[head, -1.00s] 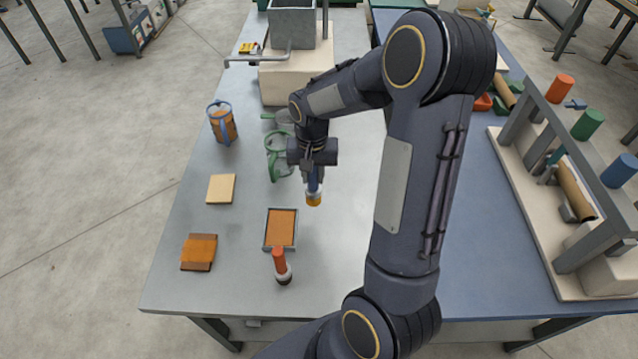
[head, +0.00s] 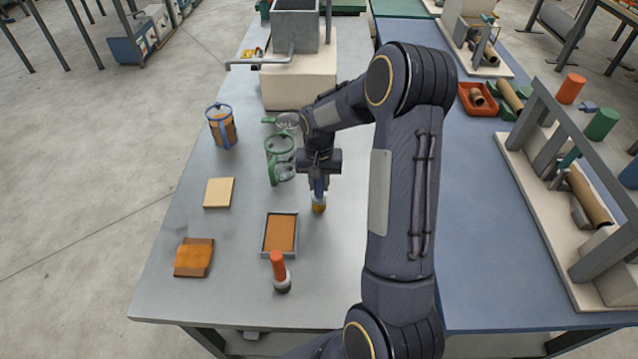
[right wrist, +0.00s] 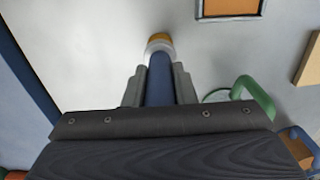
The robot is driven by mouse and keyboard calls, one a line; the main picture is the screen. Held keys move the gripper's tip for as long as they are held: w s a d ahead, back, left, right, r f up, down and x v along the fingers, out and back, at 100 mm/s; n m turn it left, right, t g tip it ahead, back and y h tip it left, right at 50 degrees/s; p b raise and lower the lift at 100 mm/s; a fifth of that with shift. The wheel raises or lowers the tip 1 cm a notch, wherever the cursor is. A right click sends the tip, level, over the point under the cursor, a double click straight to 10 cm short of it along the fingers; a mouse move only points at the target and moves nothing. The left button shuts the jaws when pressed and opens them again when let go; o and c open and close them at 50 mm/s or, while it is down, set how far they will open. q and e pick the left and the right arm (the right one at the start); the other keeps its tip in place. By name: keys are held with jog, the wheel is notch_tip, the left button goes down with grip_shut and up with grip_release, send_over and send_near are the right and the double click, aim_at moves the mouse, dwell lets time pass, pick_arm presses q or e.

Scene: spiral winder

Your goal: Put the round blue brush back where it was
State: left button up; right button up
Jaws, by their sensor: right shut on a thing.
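The round blue brush (head: 319,203) has a blue handle, a pale collar and orange-brown bristles pointing down. My right gripper (head: 319,183) is shut on its handle and holds it roughly upright over the grey table. In the right wrist view the blue handle (right wrist: 159,82) sits between the two fingers (right wrist: 159,90), with the bristles beyond. I cannot tell whether the bristles touch the table. My left gripper is not in view.
A green-handled mug (head: 279,160) and a green-handled sieve-like item (head: 286,122) stand just left of my gripper. A winder frame (head: 590,200) stands right. Table around the brush is clear.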

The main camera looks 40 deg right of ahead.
jog(key=shift+f, duration=0.25)
jog(key=o, duration=1)
jog(key=shift+r, duration=0.1)
notch_tip(320, 180, up, 12)
jog(key=shift+r+b, duration=0.1)
jog(key=shift+b, duration=0.45)
jog(key=s+a+r+n+t+y, duration=0.2)
jog(key=s+a+n, duration=0.1)
jog(key=s+a, duration=0.6)
jog(key=s+a+r+n+t+y, duration=0.1)
jog(key=s+a+r+n+t, duration=0.1)
jog(key=s+a, duration=0.7)
jog(key=s+n+t, duration=0.1)
jog(key=s, duration=0.3)
jog(key=shift+s+t+y, duration=0.2)
jog(key=shift+t+y, duration=0.1)
jog(key=shift+y, duration=0.1)
